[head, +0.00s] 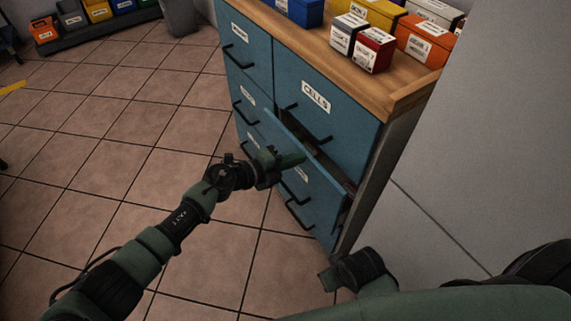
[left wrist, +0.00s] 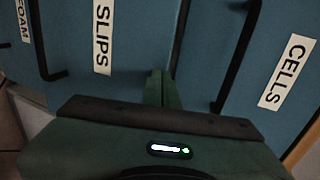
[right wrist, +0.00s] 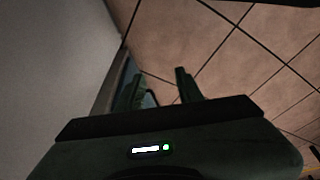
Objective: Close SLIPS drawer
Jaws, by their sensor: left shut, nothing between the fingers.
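The SLIPS drawer (head: 323,188) is in the right column of the blue cabinet, directly below the CELLS drawer (head: 345,112). It stands partly pulled out, with a dark gap behind its top edge. Its white label (left wrist: 103,38) reads clearly in the left wrist view. My left gripper (head: 300,158) is shut and empty, with its fingertips at the upper part of the SLIPS drawer front; I cannot tell whether they touch it. The fingers also show together in the left wrist view (left wrist: 162,88). My right gripper (right wrist: 159,88) is open and empty beside the cabinet's lower right.
The FOAM drawer (left wrist: 24,20) is below the SLIPS drawer. Several coloured boxes stand on the wooden cabinet top (head: 330,55). A grey wall (head: 480,140) is close on the right. The tiled floor (head: 110,150) is clear to the left.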

